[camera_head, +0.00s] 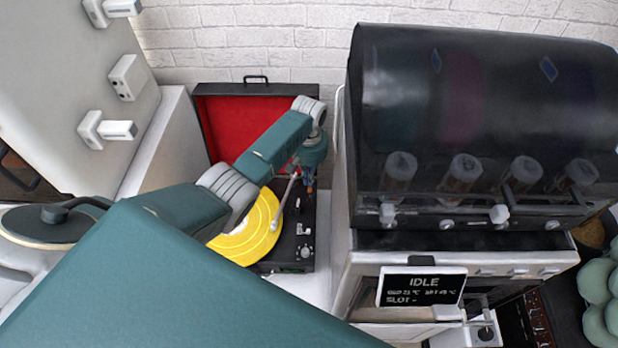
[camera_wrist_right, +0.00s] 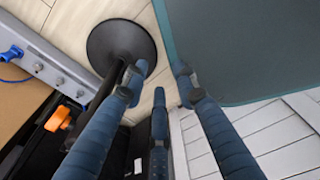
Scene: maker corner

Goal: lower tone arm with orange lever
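A record player with a yellow record (camera_head: 246,240) stands open in its case, with a red-lined lid (camera_head: 226,125) behind. Its pale tone arm (camera_head: 286,198) runs down over the right side of the record; I cannot tell whether it touches. My left gripper (camera_head: 309,182) points down at the back right of the deck, by the tone arm's base. A small orange spot there, perhaps the orange lever (camera_head: 309,189), shows at its fingertips; contact is unclear. The fingers are too small to read as open or shut. My right gripper (camera_wrist_right: 160,78) is open and empty in the right wrist view.
A dark-hooded machine with an IDLE screen (camera_head: 422,287) stands close on the right of the record player. A white cabinet (camera_head: 60,60) is at the left. The right wrist view shows a black round base (camera_wrist_right: 122,48) and an orange part (camera_wrist_right: 58,119) beyond the fingers.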

